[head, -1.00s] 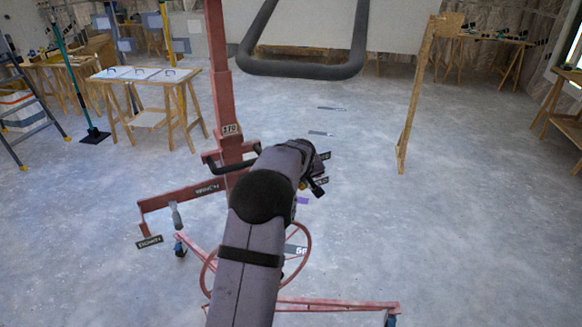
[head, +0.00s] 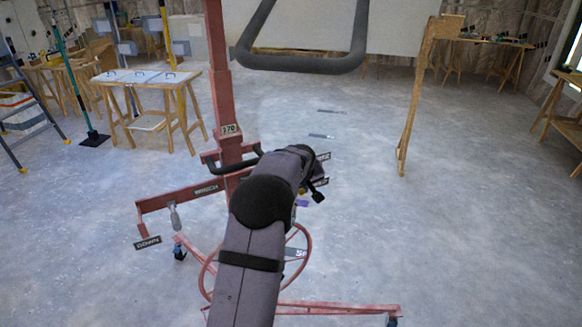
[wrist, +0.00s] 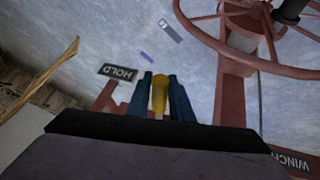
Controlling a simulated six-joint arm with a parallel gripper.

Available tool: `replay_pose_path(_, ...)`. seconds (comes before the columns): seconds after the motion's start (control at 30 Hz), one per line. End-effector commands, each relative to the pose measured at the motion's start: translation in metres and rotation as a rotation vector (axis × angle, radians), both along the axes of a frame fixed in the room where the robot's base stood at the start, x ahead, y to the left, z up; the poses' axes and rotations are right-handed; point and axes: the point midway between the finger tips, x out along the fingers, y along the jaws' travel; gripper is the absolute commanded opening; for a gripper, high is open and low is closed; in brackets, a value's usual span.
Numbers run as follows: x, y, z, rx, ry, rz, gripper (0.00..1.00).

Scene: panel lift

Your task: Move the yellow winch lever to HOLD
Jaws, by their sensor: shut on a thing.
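In the wrist view my gripper (wrist: 162,84) has its two blue fingers closed on the yellow winch lever (wrist: 159,92), whose end shows between them. A dark HOLD plate (wrist: 118,72) is just up and left of the fingertips, apart from the lever's visible end. The lever's base is hidden behind the gripper.
The red handwheel (head: 305,262) is close beside my arm; the wheel also shows at the wrist view's upper right (wrist: 245,50). A WINCH plate (wrist: 292,160) is at lower right. A DOWN plate (head: 147,243) hangs at left. A black padded loop (head: 300,64) is overhead.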

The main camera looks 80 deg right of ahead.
Motion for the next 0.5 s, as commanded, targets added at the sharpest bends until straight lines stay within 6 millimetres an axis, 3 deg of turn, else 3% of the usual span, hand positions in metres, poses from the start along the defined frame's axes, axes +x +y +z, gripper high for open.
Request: replay_pose_path(0.5, 0.004, 0.003, -0.018, 0.018, -0.004, 0.003, 0.0)
